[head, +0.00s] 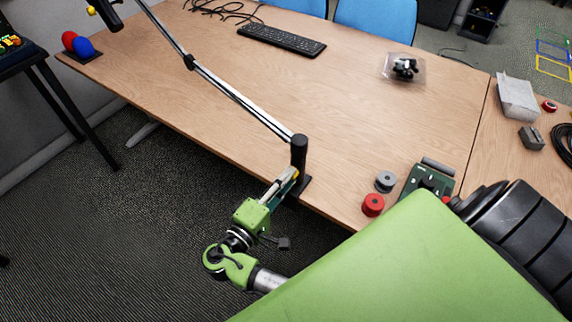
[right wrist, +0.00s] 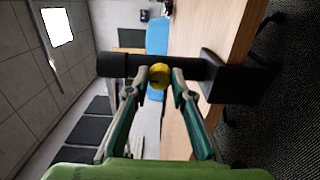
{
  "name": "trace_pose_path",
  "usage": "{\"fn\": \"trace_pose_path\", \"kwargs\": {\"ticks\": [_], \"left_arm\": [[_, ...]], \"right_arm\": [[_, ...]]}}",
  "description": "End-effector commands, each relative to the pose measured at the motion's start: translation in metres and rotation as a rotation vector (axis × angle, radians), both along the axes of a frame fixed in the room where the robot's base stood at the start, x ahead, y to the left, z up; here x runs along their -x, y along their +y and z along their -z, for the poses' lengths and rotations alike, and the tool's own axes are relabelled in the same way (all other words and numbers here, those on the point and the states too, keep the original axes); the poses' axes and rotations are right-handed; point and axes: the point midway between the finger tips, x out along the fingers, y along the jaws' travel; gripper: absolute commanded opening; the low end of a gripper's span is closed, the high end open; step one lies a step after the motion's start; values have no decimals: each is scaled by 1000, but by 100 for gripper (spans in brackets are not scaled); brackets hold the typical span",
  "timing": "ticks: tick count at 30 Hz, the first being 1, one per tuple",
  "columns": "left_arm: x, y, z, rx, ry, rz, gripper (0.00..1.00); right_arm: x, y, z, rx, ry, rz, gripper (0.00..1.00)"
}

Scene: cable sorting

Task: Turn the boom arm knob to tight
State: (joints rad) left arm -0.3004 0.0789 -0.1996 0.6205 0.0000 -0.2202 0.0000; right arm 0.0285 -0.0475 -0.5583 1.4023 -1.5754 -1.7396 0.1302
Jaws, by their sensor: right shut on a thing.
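The boom arm (head: 240,98) is a thin silver and black arm rising to the upper left from a black post (head: 299,152) at the table's front edge. In the right wrist view the post (right wrist: 112,65) lies sideways across the picture. A yellow knob (right wrist: 158,77) sits on the post, between my right fingertips. My right gripper (head: 290,177) is at the post, and the right wrist view shows its two fingers (right wrist: 160,84) shut on the knob from both sides. I cannot read any tight marking. My left gripper is not in view.
A grey spool (head: 385,181) and a red spool (head: 373,205) stand near the table's front edge, beside a green device (head: 429,180). A black keyboard (head: 282,39) lies at the back. A clear bag (head: 404,69) lies further right. The middle tabletop is clear.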

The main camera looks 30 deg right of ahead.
Motion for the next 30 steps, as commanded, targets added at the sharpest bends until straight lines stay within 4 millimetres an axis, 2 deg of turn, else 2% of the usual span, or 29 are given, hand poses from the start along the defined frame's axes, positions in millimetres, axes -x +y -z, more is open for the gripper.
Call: {"fn": "trace_pose_path", "kwargs": {"ticks": [12, 13, 15, 25, 30], "left_arm": [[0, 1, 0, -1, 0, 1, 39], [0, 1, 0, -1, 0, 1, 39], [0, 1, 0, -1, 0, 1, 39], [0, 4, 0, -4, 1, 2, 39], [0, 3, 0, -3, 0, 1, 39]], "right_arm": [[-1, -2, -2, 0, -12, 2, 1], [-1, -2, -2, 0, -12, 2, 27], [-1, -2, -2, 0, -12, 1, 39], [0, 0, -2, -2, -8, 0, 39], [-1, 0, -16, -4, -9, 0, 39]]}}
